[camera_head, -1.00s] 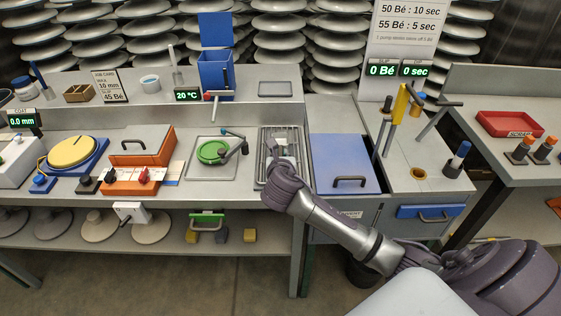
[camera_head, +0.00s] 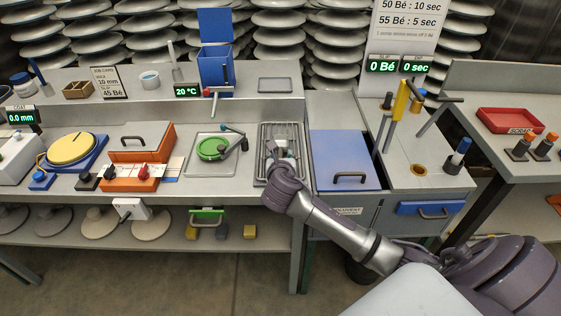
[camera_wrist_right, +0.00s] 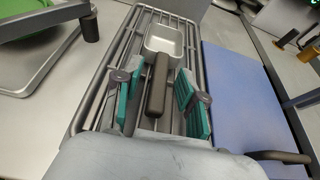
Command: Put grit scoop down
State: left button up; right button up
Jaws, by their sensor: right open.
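The grit scoop (camera_wrist_right: 164,48) has a pale metal pan and a dark handle. It lies on the wire rack (camera_wrist_right: 108,62) in the right wrist view, with its handle toward me. My right gripper (camera_wrist_right: 157,95) is open, its teal-padded fingers on either side of the handle with gaps showing. In the head view my right gripper (camera_head: 280,160) is over the rack (camera_head: 265,131), and the arm hides most of the scoop. My left gripper is not in view.
A tray with a green round lid (camera_head: 212,148) is left of the rack. A blue lid with a black handle (camera_head: 343,160) is close on the right. A yellow-handled tool (camera_head: 400,101) stands further right. An orange box (camera_head: 146,142) is further left.

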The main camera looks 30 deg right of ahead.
jog(key=p+v, duration=0.1)
jog(key=v, duration=1.1)
